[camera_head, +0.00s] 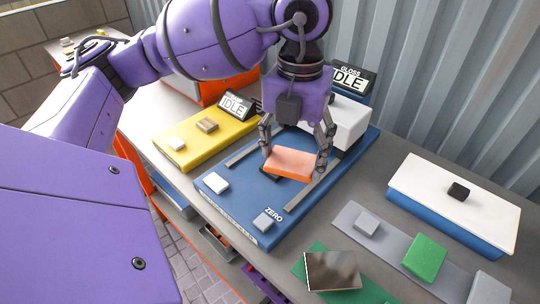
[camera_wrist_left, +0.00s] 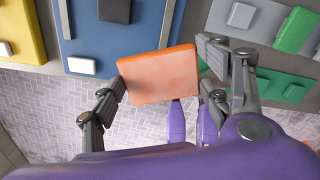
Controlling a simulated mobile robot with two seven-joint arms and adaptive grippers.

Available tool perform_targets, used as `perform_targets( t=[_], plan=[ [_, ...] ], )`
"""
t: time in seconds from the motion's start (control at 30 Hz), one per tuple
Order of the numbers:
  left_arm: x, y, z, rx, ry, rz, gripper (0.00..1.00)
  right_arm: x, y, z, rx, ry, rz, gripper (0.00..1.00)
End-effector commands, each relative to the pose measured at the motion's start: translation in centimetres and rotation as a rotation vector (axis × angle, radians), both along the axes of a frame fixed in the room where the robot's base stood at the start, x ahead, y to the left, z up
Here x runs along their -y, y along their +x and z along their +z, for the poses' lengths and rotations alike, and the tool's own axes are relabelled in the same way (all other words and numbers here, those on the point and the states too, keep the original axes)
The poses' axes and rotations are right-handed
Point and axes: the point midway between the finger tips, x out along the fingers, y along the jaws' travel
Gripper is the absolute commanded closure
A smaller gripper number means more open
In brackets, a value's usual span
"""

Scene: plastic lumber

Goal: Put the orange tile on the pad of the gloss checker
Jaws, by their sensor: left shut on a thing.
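The orange tile (camera_head: 292,162) is held between the fingers of my left gripper (camera_head: 294,164), above the blue gloss checker (camera_head: 240,190). In the left wrist view the tile (camera_wrist_left: 158,76) sits slightly tilted between the two fingers (camera_wrist_left: 160,80). A dark pad edge (camera_head: 268,175) shows just under the tile's left end in the head view; the tile hides the rest. In the left wrist view a dark pad (camera_wrist_left: 114,11) shows at the top, apart from the tile. The checker's display (camera_head: 349,80) reads IDLE. My right gripper is not seen.
A yellow device (camera_head: 205,135) with its own IDLE display stands left of the checker. To the right are a grey strip with a green block (camera_head: 424,257), a dark shiny tile (camera_head: 332,271) on green, and a white-topped blue box (camera_head: 455,200). A corrugated wall rises behind.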

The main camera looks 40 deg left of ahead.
Motion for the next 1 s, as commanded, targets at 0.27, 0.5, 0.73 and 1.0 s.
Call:
perform_targets(
  t=[0.27,0.5,0.73,1.0],
  plan=[
    [-5.7,3.8,-3.5,-0.006,0.001,0.007,0.57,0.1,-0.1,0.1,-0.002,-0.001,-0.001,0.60],
    [-8.0,5.6,-7.1,0.000,0.001,0.003,0.57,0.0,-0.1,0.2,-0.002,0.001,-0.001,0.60],
    [-8.8,6.1,-8.3,-0.001,0.001,0.002,0.57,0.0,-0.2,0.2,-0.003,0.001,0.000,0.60],
    [-9.1,6.3,-11.6,0.000,0.001,0.001,0.57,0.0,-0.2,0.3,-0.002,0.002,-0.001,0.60]
  ],
)
